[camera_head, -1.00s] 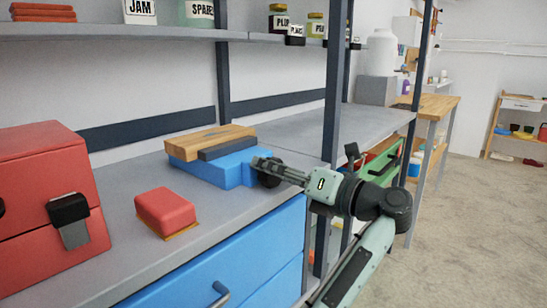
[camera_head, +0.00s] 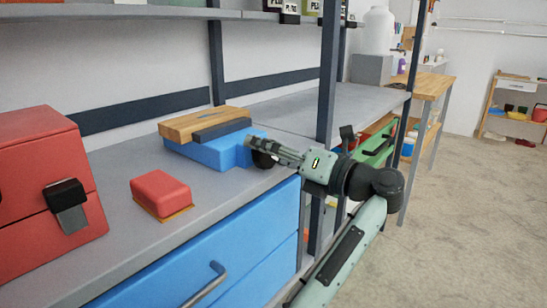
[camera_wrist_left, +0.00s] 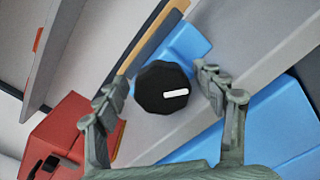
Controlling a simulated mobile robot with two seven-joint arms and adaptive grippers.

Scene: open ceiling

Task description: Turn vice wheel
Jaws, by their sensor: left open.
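The blue vice (camera_head: 215,153) sits on the grey worktop, with a wooden board (camera_head: 203,123) and a dark jaw piece (camera_head: 222,130) on top. Its black wheel (camera_head: 264,160) is on the side facing right, partly hidden by my gripper in the head view. My left gripper (camera_head: 258,147) is open at the wheel. In the left wrist view, the dark faceted wheel (camera_wrist_left: 163,88) with a white mark (camera_wrist_left: 175,92) lies between the spread fingers of my left gripper (camera_wrist_left: 160,88). Gaps show on both sides of the wheel. My right gripper is out of view.
A red toolbox (camera_head: 40,170) and a red block (camera_head: 160,192) stand on the worktop (camera_head: 110,215) to the left. Blue drawers (camera_head: 235,245) are below. A dark shelf post (camera_head: 328,80) rises close behind my arm. Open floor (camera_head: 470,230) lies to the right.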

